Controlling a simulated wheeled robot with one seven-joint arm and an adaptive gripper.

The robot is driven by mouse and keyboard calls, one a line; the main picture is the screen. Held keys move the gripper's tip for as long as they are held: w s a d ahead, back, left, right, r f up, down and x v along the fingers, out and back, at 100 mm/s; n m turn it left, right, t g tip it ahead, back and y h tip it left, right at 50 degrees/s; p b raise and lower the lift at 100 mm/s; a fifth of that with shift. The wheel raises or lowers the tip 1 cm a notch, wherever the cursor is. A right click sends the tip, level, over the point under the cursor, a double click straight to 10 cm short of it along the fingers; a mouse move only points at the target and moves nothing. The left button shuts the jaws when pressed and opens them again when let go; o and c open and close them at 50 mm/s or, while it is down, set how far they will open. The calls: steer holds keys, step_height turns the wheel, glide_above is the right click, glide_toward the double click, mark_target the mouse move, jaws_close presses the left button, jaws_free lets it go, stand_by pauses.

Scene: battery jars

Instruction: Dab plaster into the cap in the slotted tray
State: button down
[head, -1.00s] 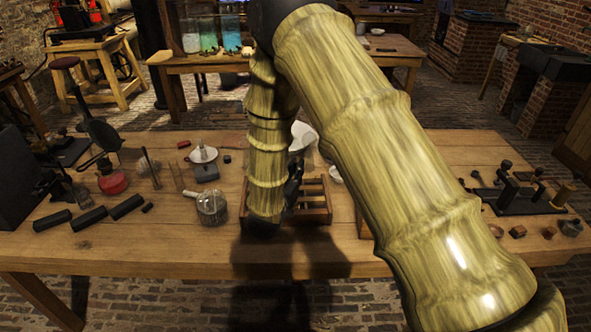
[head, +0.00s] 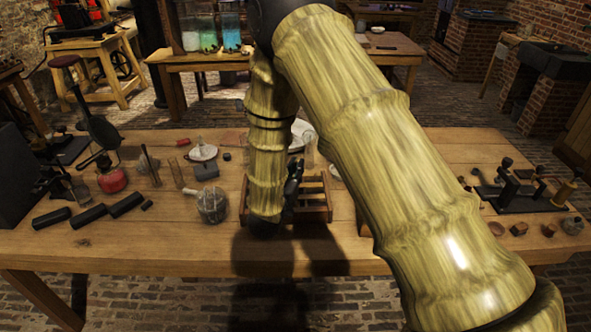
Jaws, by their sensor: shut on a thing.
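The slotted wooden tray (head: 329,206) stands in the middle of the workbench. Its left part is hidden behind my bamboo-patterned arm. My gripper (head: 291,188) shows only as dark parts beside the arm, low over the tray. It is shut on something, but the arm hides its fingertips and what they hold. I cannot make out a cap in the tray. A white bowl (head: 303,133) stands behind the tray, partly covered by the arm. Whether it holds plaster cannot be seen.
Dark cylinders (head: 88,216) and a red flask (head: 112,180) are further left. A black stand (head: 520,195) is at right. The front bench edge is clear.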

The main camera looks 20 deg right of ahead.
steer(key=shift+f, duration=0.25)
stand_by(0.6)
steer(key=shift+r, duration=0.2)
stand_by(0.7)
steer(key=shift+r+p, duration=1.85)
steer(key=shift+r, duration=1.8)
